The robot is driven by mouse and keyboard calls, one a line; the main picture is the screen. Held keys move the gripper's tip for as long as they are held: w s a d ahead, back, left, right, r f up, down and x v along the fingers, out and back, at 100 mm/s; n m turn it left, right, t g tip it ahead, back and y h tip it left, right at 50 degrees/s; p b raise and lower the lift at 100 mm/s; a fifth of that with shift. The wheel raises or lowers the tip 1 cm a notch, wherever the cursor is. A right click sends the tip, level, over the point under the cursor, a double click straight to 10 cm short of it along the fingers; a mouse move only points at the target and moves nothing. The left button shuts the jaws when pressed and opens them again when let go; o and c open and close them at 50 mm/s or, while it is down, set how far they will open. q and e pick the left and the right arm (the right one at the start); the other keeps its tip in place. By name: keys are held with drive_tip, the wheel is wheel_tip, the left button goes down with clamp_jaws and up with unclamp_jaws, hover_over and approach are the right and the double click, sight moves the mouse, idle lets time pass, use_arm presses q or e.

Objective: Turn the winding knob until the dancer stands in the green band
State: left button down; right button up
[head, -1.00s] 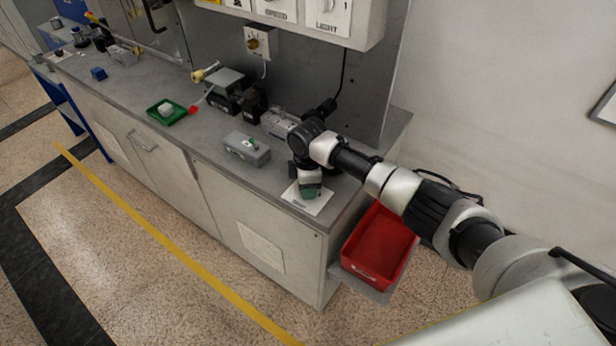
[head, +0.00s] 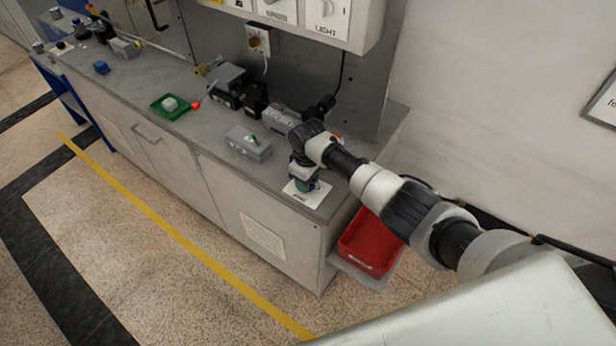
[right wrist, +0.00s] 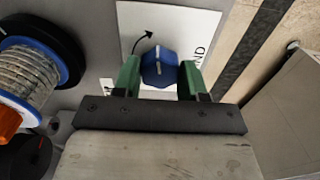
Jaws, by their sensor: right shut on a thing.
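The winding knob (right wrist: 159,67) is blue and sits on a white plate (right wrist: 196,22) with a curved black arrow and lettering that ends in "ND". My right gripper (right wrist: 160,78) has its green fingers on either side of the knob and is shut on it. In the head view my right gripper (head: 304,185) points down at the white plate (head: 318,195) on the bench's near right corner, and the knob is hidden there. A thin lever with a red ball (head: 196,105) stands farther left; I cannot tell if it is the dancer. No green band is clear. My left gripper is not in view.
A blue-rimmed spool (right wrist: 28,72) and an orange part (right wrist: 8,122) lie close left of the gripper in the wrist view. A grey box (head: 248,144) and a green tray (head: 158,104) stand on the bench. A red bin (head: 368,262) hangs at its right end.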

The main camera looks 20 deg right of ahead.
idle(0.3)
drive_tip(key=o, duration=0.9)
wheel_tip(320, 180, up, 11)
drive_tip(key=shift+f+b, duration=0.1)
drive_tip(key=shift+b, duration=0.3)
